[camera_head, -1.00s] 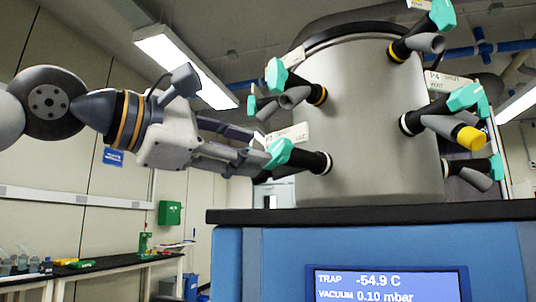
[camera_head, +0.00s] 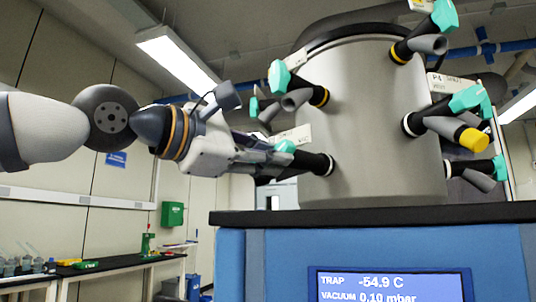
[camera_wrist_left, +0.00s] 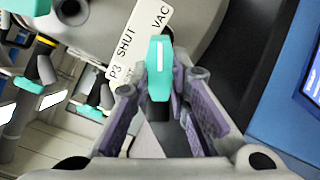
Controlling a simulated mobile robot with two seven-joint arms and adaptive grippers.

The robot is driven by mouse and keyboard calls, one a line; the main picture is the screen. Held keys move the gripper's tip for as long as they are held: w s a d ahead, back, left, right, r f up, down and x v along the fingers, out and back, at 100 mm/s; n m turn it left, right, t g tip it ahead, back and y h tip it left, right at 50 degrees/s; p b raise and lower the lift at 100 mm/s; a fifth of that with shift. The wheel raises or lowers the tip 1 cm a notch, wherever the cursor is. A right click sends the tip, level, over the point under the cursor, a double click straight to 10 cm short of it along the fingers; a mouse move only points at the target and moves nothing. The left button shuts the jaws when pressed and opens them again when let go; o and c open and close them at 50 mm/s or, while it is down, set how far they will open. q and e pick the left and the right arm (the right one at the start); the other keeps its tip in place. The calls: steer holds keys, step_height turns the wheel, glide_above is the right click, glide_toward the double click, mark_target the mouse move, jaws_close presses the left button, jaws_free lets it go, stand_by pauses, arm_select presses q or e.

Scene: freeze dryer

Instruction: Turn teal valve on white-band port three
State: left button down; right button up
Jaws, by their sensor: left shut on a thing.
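The teal valve handle (camera_head: 285,146) sits on the lower left port (camera_head: 318,164) of the steel drum, which has a pale band at its base. In the left wrist view the handle (camera_wrist_left: 160,70) carries a white line and stands beside a label (camera_wrist_left: 140,42) reading P3, SHUT and VAC. My left gripper (camera_head: 274,156) is at this valve, shut on the handle; its purple-padded fingers lie on either side of it in the wrist view (camera_wrist_left: 160,88). The fingers partly hide the handle in the head view. My right gripper is not in view.
The drum (camera_head: 370,125) carries several other ports with teal valves, one (camera_head: 280,76) just above my gripper. A black-topped blue cabinet (camera_head: 270,262) stands below. A side bench (camera_head: 110,264) is at left.

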arm_select(q)
steer(key=shift+n, duration=0.3)
steer(key=n, duration=0.4)
steer(key=shift+f+n, duration=0.1)
steer(key=shift+n, duration=0.3)
steer(key=n, duration=0.6)
steer(key=shift+s+d, duration=0.15)
steer(key=n, duration=0.6)
steer(key=shift+s+n, duration=0.1)
steer(key=shift+n, duration=0.2)
steer(key=n, duration=0.5)
steer(key=shift+d+n, duration=0.1)
steer(key=shift+n, duration=0.2)
steer(key=c, duration=1.5)
jaws_free()
